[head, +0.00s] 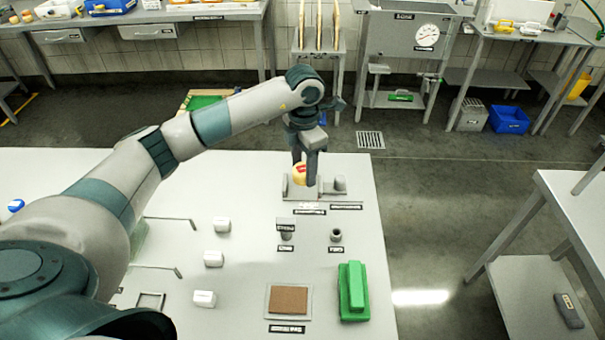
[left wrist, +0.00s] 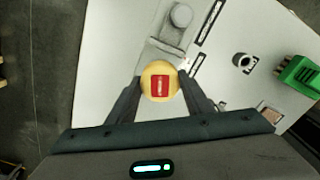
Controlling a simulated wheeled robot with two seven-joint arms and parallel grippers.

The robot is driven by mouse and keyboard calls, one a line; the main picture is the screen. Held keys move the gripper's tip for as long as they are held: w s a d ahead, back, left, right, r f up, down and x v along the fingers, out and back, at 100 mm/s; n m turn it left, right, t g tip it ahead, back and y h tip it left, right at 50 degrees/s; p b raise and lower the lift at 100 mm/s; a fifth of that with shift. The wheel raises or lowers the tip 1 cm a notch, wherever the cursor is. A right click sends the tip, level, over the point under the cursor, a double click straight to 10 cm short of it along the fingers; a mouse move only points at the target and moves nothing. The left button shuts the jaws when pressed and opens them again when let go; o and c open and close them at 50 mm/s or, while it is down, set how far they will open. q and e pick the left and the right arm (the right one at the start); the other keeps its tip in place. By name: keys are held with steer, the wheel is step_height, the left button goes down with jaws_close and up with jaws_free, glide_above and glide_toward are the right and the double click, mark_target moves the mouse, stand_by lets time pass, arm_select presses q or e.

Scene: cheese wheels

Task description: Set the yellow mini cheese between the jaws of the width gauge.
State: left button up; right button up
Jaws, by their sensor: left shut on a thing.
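The yellow mini cheese (head: 298,172) is a small round yellow piece with a red label. It also shows in the left wrist view (left wrist: 149,74), label facing the camera. My left gripper (head: 304,176) is shut on it, one finger on each side, pointing down. The width gauge (head: 328,193) is a grey fixture at the far edge of the table, with a round grey part (left wrist: 181,15) at one end. In the head view the cheese overlaps the gauge's left part; whether it touches the gauge I cannot tell. The gripper hides part of the gauge. My right gripper is not in view.
The white table (head: 240,185) also holds several small white blocks (head: 222,225), two small grey fixtures (head: 336,235), a brown board (head: 289,299) and a green block (head: 353,290). Room around the gauge's near side is mostly clear, apart from labels.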

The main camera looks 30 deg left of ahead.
mark_target(303, 175)
arm_select(q)
steer(key=shift+w+a+f, duration=0.25)
steer(key=shift+a, duration=0.1)
steer(key=shift+f, duration=0.1)
step_height(303, 175, down, 3)
steer(key=shift+r+p, duration=0.2)
steer(key=shift+p, duration=0.7)
steer(key=shift+f, duration=0.55)
steer(key=shift+f, duration=0.2)
steer(key=o, duration=1.1)
